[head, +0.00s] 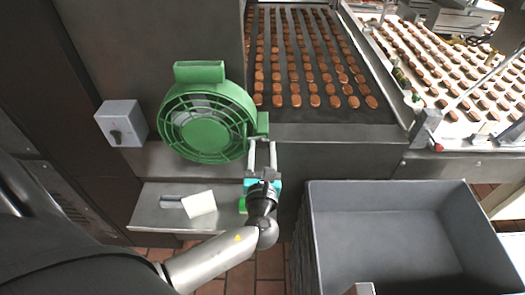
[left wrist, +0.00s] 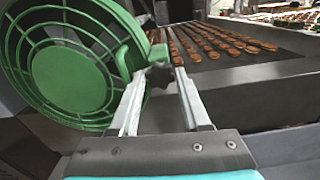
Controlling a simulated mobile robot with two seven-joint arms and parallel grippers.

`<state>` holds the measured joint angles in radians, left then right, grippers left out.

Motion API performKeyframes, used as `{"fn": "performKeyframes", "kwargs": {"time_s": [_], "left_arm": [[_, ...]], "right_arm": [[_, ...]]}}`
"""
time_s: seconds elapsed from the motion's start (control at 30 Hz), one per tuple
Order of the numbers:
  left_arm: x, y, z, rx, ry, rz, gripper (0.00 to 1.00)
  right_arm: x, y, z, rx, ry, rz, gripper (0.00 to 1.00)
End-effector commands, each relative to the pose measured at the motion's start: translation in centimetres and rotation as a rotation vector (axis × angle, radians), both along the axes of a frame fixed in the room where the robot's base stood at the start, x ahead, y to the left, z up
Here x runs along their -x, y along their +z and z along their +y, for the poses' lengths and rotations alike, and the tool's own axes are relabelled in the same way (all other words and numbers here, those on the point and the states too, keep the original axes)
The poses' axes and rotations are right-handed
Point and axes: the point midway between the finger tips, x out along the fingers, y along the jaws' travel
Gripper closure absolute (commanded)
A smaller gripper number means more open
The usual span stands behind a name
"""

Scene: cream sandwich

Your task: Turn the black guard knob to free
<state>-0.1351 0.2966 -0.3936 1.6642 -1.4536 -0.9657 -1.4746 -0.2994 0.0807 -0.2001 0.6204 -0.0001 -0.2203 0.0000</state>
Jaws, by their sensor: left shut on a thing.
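The green fan guard (head: 205,122) stands at the left of the conveyor, and its round cage fills the left of the left wrist view (left wrist: 70,65). The black guard knob (left wrist: 160,76) shows as a small dark lobed shape at the guard's right edge, between the fingertips of my left gripper (left wrist: 166,72). In the head view my left gripper (head: 262,146) reaches up to the guard's green side bracket (head: 262,123), its two pale fingers shut on the knob. The knob is mostly hidden there, and its turn angle cannot be told.
A grey switch box (head: 122,123) with a black rotary handle is left of the fan. A conveyor (head: 330,112) carries rows of brown biscuits behind. A large grey bin (head: 395,184) stands at right. A metal shelf (head: 150,212) holds a pale card (head: 199,203).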

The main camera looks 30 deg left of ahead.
Motion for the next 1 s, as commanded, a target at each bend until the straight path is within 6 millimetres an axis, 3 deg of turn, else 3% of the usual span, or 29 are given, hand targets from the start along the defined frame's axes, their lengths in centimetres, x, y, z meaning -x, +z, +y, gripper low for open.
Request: {"fn": "performKeyframes", "kwargs": {"time_s": [1.0], "left_arm": [[0.1, -0.4, 0.1, 0.818, 0.001, -0.501, 1.0]], "right_arm": [[0.1, -6.0, 0.0, -0.001, 0.0, 0.001, 0.5]]}}
